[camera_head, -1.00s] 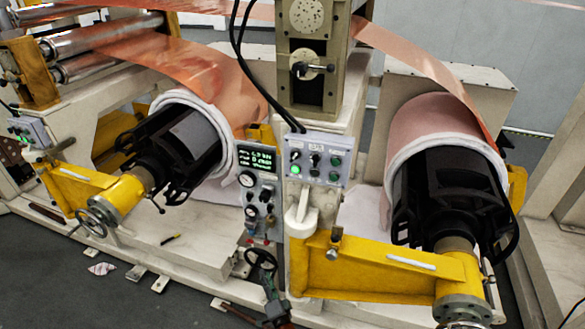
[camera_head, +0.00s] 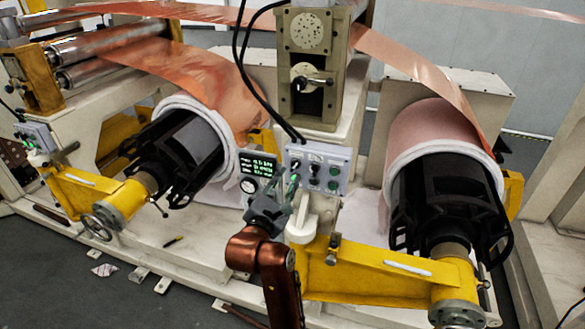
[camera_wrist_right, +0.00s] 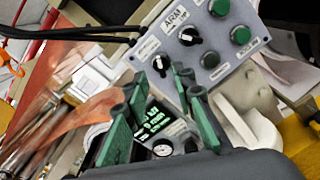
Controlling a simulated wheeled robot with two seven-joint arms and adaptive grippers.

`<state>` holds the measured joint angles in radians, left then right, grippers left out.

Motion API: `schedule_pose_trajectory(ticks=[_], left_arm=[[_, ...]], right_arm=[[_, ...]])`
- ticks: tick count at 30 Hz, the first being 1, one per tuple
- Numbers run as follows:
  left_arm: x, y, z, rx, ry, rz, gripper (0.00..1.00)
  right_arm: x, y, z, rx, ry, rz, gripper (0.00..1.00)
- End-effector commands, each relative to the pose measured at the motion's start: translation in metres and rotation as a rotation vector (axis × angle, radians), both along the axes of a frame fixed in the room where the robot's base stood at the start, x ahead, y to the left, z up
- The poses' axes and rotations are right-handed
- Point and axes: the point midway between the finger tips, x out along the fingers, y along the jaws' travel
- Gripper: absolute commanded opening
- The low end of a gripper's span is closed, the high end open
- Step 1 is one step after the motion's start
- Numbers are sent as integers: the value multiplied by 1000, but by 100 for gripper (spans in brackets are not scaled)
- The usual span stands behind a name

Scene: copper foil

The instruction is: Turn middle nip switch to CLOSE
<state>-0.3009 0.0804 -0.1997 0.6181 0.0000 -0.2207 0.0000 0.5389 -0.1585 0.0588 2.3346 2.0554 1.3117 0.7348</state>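The middle control box (camera_head: 318,168) is a grey panel with knobs and green buttons, at the centre of the head view. The right wrist view shows the box (camera_wrist_right: 205,45) with black rotary switches, one (camera_wrist_right: 188,37) beside an "ARM" label and another (camera_wrist_right: 160,65) nearer the fingers. I cannot read which label is the nip one, nor the switch settings. My right gripper (camera_head: 289,188) is in front of the box's lower left. In the right wrist view its green fingers (camera_wrist_right: 160,98) are apart with nothing held, short of the switches. My left gripper is out of view.
A display panel (camera_head: 258,163) with gauges sits left of the box. A white hook-shaped part (camera_head: 303,228) is just below it. Black cables (camera_head: 240,65) hang above. Yellow arms (camera_head: 385,270) and copper rolls (camera_head: 430,130) flank the area.

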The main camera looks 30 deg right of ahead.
Motion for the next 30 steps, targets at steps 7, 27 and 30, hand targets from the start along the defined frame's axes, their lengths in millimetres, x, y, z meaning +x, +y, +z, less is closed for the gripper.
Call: schedule_pose_trajectory(ticks=[7,27,30], left_arm=[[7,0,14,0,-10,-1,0],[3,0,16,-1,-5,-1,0],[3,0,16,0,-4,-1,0]], right_arm=[[25,-30,2,-6,4,-4,24],[35,-41,0,-4,3,-2,10],[35,-41,0,-4,3,-2,3]])
